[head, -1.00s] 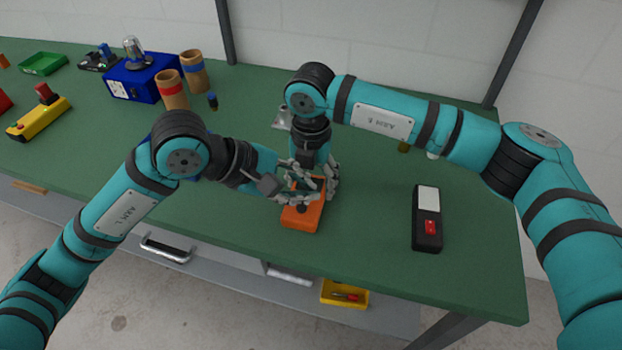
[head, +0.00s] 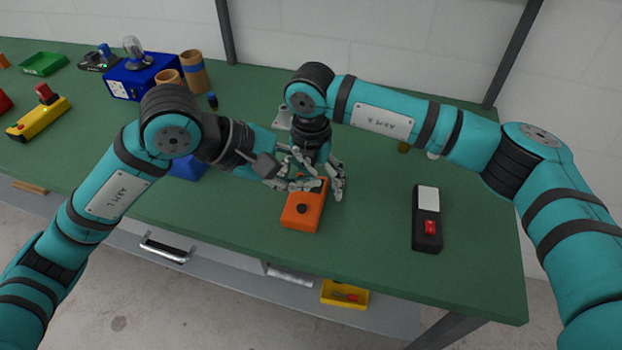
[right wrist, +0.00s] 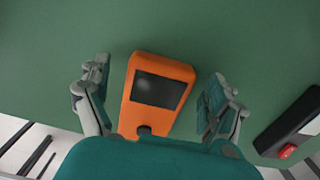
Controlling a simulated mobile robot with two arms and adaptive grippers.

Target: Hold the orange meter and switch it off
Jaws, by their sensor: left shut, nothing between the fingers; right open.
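In the head view, my left gripper (head: 302,184) is shut and empty over the screen end, beside the right gripper, and the two overlap there.
A black device (head: 427,236) with a red switch lies to the right. A blue box (head: 145,82) with a lamp, cardboard tubes (head: 193,71) and a yellow switch box (head: 38,121) stand to the left. The bench in front of the meter is clear.

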